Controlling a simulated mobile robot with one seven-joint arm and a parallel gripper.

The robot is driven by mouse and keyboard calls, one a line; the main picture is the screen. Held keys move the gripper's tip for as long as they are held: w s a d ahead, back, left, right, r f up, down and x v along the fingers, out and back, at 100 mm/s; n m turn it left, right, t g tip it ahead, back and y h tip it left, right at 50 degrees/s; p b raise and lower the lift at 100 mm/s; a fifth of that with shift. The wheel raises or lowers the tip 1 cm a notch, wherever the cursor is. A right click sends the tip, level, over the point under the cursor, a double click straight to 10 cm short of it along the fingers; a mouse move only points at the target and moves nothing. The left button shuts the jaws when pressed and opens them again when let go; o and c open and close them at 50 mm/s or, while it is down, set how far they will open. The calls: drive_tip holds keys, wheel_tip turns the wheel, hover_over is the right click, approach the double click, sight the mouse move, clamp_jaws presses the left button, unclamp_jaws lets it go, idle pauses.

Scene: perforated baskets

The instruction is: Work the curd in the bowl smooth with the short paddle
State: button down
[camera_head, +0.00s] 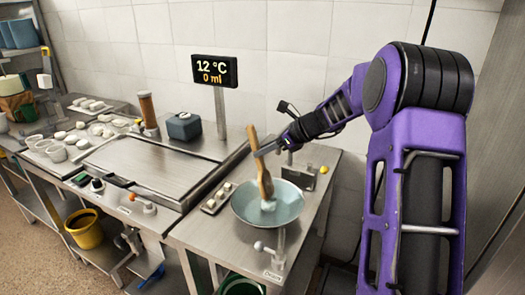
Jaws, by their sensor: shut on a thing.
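A wide pale blue-green bowl (242,208) stands on the steel counter, right of centre. A wooden paddle (264,178) stands nearly upright over it, its handle top leaning slightly left. Its lower end is down in the bowl. A small white lump, which looks like curd (268,205), lies at the paddle's lower end. My gripper (264,150) reaches in from the upper right and is shut on the paddle above the bowl. The exact finger contact is too small to make out.
A small tray with pale round pieces (216,197) sits just left of the bowl. A display reading 12 °C and 0 ml (214,71) stands behind. A yellow ball-like thing (324,169) is at right.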

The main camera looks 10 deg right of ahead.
drive_tip(key=shift+w+d, duration=0.1)
drive_tip(key=shift+d, duration=0.05)
drive_tip(key=shift+s+a+r, duration=0.1)
drive_tip(key=shift+s+a, duration=0.35)
drive_tip(key=shift+s, duration=0.2)
drive_tip(key=shift+w, duration=0.1)
drive_tip(key=shift+w+d, duration=0.45)
drive_tip(key=shift+w, duration=0.2)
drive_tip(key=shift+s+a, duration=0.45)
drive_tip(key=shift+s, duration=0.35)
